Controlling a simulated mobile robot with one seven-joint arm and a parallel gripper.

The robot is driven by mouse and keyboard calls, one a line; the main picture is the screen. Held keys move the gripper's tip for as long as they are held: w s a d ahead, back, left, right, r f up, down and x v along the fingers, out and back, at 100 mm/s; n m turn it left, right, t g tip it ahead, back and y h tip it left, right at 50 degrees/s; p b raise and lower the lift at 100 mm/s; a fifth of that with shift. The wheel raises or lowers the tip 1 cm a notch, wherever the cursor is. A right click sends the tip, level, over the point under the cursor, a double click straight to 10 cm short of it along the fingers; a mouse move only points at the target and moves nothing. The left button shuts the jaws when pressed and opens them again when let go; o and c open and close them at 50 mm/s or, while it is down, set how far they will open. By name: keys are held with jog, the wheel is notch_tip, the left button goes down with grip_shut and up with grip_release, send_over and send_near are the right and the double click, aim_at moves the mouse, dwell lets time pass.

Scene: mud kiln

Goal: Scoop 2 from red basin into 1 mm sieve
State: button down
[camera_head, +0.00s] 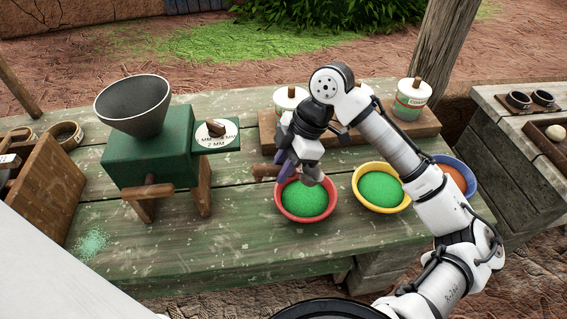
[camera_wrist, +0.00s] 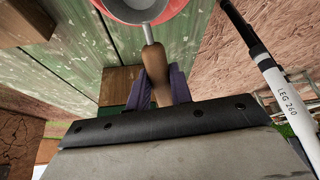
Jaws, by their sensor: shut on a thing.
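The red basin (camera_head: 306,216) stands on the green table and holds green powder. My gripper (camera_head: 287,168) is over its back left rim. In the wrist view my gripper (camera_wrist: 162,84) is shut on the brown wooden handle of a scoop (camera_wrist: 160,92), whose metal shaft runs towards a red rim. In the head view the handle (camera_head: 263,171) points left, and the arm partly hides the scoop's bowl, so its load cannot be told. Round wooden-rimmed sieves (camera_head: 66,134) sit at the far left; I cannot read which is 1 mm.
A green grinder (camera_head: 150,160) with a dark hopper (camera_head: 133,104) and a mm-labelled plate (camera_head: 216,136) stands left of the basin. A yellow basin (camera_head: 381,208) and a blue basin (camera_head: 470,178) are to the right. Lidded jars (camera_head: 411,100) stand behind. The front middle tabletop is clear.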

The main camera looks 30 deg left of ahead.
jog(key=shift+f+b, duration=3)
jog(key=shift+f, duration=1.35)
jog(key=shift+f, duration=0.35)
jog(key=shift+w+d+r, duration=0.1)
jog(key=shift+w+r, duration=0.1)
